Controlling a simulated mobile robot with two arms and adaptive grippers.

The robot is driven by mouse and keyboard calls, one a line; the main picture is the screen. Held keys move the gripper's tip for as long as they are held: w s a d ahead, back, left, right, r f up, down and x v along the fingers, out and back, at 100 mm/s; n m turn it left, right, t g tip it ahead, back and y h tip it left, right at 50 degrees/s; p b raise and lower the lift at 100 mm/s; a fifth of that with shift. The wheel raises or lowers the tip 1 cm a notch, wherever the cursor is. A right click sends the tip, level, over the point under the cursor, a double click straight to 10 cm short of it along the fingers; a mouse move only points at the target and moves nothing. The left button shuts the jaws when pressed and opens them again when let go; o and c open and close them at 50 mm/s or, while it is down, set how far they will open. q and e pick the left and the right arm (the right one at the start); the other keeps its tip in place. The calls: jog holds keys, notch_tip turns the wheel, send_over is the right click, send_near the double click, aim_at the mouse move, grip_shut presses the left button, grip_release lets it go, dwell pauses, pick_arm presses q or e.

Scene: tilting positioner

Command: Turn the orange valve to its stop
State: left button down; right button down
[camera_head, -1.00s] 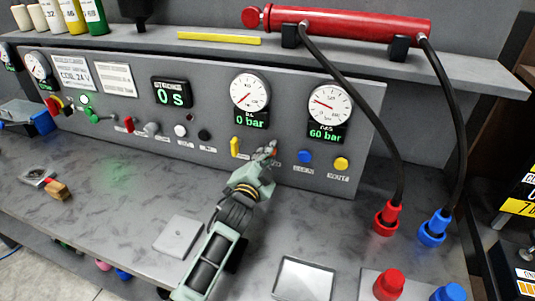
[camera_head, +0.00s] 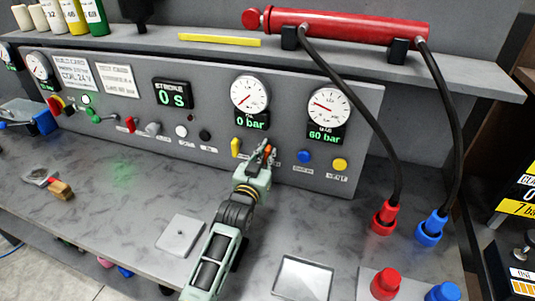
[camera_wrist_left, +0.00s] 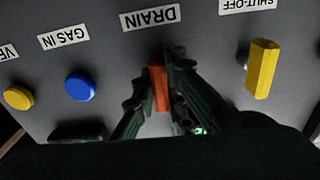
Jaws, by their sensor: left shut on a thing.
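The orange valve (camera_head: 268,149) is a small handle on the front of the grey panel, mostly covered by my left gripper in the head view. In the left wrist view the orange handle (camera_wrist_left: 159,90) stands nearly upright below the DRAIN label (camera_wrist_left: 150,18). My left gripper (camera_head: 263,151) is at the panel, its arm reaching up from the lower middle. In the left wrist view its dark fingers (camera_wrist_left: 154,84) are shut on the handle, one on each side. My right gripper is in neither view.
A yellow SHUT-OFF handle (camera_wrist_left: 262,69) is beside the orange valve. A blue GAS IN button (camera_head: 305,157) and a yellow button (camera_head: 340,164) are on the other side. Gauges above read 0 bar (camera_head: 250,95) and 60 bar (camera_head: 328,106). Black hoses (camera_head: 360,105) hang at the right.

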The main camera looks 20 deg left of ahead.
pick_arm(q)
jog(key=shift+f+n, duration=0.2)
jog(key=shift+n, duration=0.2)
jog(key=c, duration=1.8)
grip_release()
jog(key=shift+r, duration=0.15)
jog(key=shift+s, duration=0.1)
jog(key=s, duration=1.2)
jog(key=shift+a, duration=0.2)
jog(key=shift+w, duration=0.1)
